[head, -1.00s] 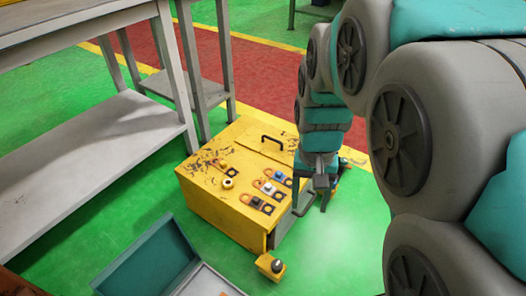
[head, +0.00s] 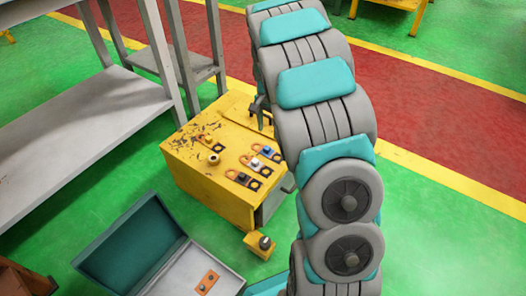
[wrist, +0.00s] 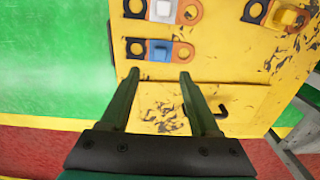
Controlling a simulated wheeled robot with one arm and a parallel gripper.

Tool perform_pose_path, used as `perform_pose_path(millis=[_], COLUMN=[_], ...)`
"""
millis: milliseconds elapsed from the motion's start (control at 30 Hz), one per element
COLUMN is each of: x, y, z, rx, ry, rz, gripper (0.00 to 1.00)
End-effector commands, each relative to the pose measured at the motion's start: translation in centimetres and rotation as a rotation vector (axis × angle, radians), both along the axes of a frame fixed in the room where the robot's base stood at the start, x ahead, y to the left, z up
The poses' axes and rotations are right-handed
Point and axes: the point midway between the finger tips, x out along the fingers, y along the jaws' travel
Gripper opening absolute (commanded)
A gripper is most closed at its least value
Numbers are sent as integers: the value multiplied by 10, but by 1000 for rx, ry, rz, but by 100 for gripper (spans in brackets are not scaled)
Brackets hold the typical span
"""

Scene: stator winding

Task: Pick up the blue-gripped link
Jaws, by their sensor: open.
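The blue-gripped link (wrist: 160,50) is a flat orange and black piece with holes at its ends and a blue block across its middle. It lies on top of the yellow box (wrist: 243,98), and in the head view the link (head: 271,154) is the farthest of a row near the box's right edge. My gripper (wrist: 159,77) is open and empty. In the wrist view its two fingertips point toward the blue-gripped link, just short of it in the picture, one toward each end. The height gap is hard to tell. In the head view my arm mostly hides the gripper.
A black handle (wrist: 221,110) is on the box. A small yellow block (head: 259,245) and an open teal case (head: 128,246) are on the floor. A grey table (head: 75,125) stands left.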

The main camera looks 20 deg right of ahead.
Motion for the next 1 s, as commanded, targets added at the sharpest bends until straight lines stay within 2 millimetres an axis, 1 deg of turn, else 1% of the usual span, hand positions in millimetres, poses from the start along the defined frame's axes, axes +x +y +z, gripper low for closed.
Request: perform_pose_path(millis=[200, 367, 467, 600, 700, 933, 1000], x=[-1, -2, -2, -3, -2, -2, -2], y=[1, 2, 4, 5, 5, 5, 5], z=[-21, -32, -44, -66, -76, -76, -76], rx=[1, 1, 1, 2, 1, 0, 0], ry=[3, 3, 3, 7, 3, 0, 0], rz=[-2, -1, -1, 0, 1, 1, 1], gripper=[62, 62, 62, 62, 62, 62, 55])
